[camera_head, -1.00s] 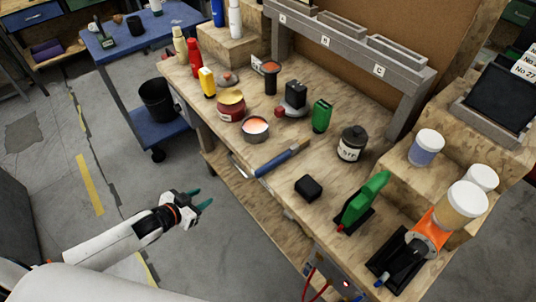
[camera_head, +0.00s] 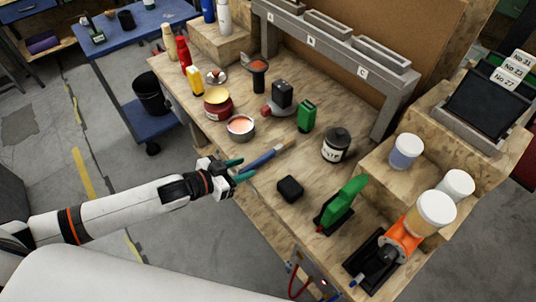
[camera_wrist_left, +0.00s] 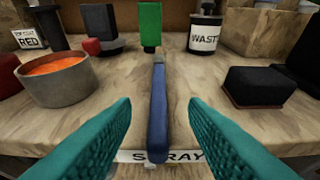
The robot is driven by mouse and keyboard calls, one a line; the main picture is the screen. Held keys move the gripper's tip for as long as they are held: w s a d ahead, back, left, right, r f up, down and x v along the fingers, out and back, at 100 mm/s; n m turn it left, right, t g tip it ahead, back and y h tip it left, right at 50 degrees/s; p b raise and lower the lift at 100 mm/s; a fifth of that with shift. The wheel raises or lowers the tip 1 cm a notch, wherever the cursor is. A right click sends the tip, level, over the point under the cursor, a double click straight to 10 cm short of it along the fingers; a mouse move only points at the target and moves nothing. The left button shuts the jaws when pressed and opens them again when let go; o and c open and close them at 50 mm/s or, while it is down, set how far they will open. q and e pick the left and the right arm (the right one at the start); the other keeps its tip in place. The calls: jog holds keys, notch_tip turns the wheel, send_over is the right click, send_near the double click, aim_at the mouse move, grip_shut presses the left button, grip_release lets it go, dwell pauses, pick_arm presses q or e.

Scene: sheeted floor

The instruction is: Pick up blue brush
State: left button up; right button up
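The blue brush (camera_head: 262,159) lies on the wooden workbench (camera_head: 222,151), its blue handle toward the front edge and its wooden end pointing away to the right. My left gripper (camera_head: 238,170) is open at the front edge of the bench, close to the handle's near end. In the left wrist view the blue brush (camera_wrist_left: 158,110) runs lengthwise between the two green fingers, left gripper (camera_wrist_left: 160,130), with gaps on both sides and no contact seen. My right gripper is not in view.
A tin of orange paint (camera_head: 240,127) stands left of the brush. A black block (camera_head: 290,188) lies to its right. A green bottle (camera_head: 306,116) and the black waste jar (camera_head: 336,145) stand behind. A green-handled tool (camera_head: 342,205) stands farther right.

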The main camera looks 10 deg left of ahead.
aim_at(250, 165)
pick_arm(q)
jog(key=p+x, duration=0.1)
jog(key=x, duration=0.4)
jog(key=shift+a, duration=0.1)
grip_shut()
